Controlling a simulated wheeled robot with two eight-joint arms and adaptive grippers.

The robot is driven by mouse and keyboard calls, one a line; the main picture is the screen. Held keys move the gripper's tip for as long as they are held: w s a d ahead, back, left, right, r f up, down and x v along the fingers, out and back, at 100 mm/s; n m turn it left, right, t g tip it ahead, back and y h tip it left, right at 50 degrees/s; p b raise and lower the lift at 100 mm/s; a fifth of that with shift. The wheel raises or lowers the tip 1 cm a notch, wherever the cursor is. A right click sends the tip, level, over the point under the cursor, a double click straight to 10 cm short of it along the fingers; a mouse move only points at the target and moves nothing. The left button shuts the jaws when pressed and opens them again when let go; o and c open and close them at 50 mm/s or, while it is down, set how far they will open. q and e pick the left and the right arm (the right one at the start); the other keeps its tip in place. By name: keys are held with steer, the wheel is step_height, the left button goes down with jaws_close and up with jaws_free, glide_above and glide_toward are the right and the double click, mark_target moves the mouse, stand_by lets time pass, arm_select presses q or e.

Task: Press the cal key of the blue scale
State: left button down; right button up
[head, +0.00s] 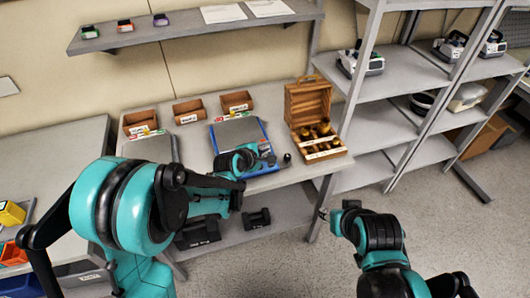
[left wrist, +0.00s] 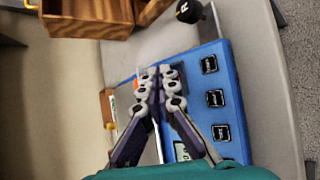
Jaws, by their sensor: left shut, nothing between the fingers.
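The blue scale (head: 213,141) stands on the table, with a grey plate and a blue front panel. The key labels are sideways and too small to read, so I cannot tell which is cal. My left gripper (head: 269,160) is over the front of the scale. In the left wrist view its fingertips (left wrist: 158,76) are together and empty, beside the keys. My right gripper (head: 322,213) is beyond the table's right front, its fingers unclear.
A black round weight (head: 287,158) stands by the scale's right end. A wooden box of weights (head: 321,151) is open to the right. A second scale (head: 150,148) stands left. Brown bins (head: 188,111) line the back. Dark weights (head: 257,219) sit on the lower shelf.

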stand_by(0.3)
arm_select(q)
steer(key=r+p, duration=0.1)
steer(key=r, duration=0.1)
steer(key=s+r+p, duration=0.1)
steer(key=r+p, duration=0.1)
steer(key=r, duration=0.1)
steer(key=shift+s+d+p, duration=0.1)
steer(key=shift+d+p, duration=0.1)
steer(key=shift+p, duration=0.1)
steer(key=shift+f, duration=0.1)
stand_by(0.5)
